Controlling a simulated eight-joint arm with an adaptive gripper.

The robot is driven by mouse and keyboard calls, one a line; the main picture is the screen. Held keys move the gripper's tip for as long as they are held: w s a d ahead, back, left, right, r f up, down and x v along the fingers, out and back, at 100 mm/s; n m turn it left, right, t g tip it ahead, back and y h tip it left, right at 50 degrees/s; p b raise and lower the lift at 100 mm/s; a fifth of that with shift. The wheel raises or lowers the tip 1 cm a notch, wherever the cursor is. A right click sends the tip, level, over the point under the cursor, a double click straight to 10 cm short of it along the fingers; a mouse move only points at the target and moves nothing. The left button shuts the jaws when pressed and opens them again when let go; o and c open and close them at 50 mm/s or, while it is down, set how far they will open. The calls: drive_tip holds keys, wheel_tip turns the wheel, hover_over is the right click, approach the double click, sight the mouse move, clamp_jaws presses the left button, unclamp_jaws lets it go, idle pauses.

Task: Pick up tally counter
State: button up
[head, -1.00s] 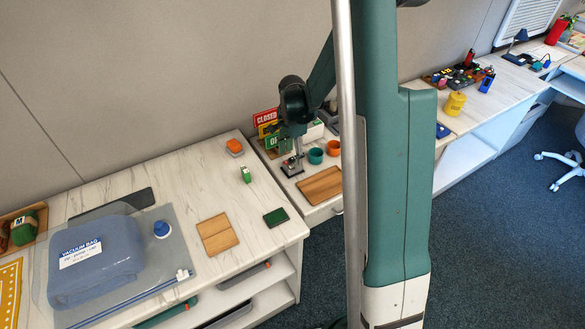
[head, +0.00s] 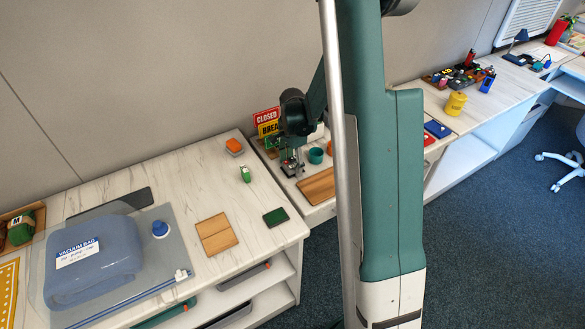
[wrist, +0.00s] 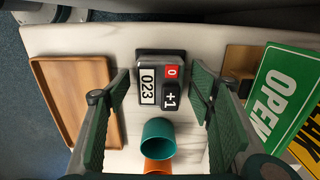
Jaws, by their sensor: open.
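The tally counter (wrist: 161,80) is a dark grey block with a white display reading 023, a red 0 button and a black +1 button. In the wrist view it lies on the pale marble-look top, between the two green-padded fingers of my gripper (wrist: 160,88). The fingers are spread wide, with a gap on each side of the counter, and hold nothing. In the head view my gripper (head: 291,168) points down over the small table behind the near desk. The counter cannot be made out clearly there.
A teal cup (wrist: 158,136) and an orange cup (wrist: 157,165) stand close to the counter. A wooden tray (wrist: 75,100) lies to its left in the wrist view. A green OPEN sign (wrist: 286,95) and a brown block (wrist: 238,63) are to its right.

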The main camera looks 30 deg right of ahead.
sight(293, 163)
drive_tip(key=shift+c, duration=0.7)
drive_tip(key=c, duration=1.1)
drive_tip(key=shift+r, duration=0.1)
drive_tip(key=shift+r+p, duration=0.95)
drive_tip(key=shift+r, duration=4)
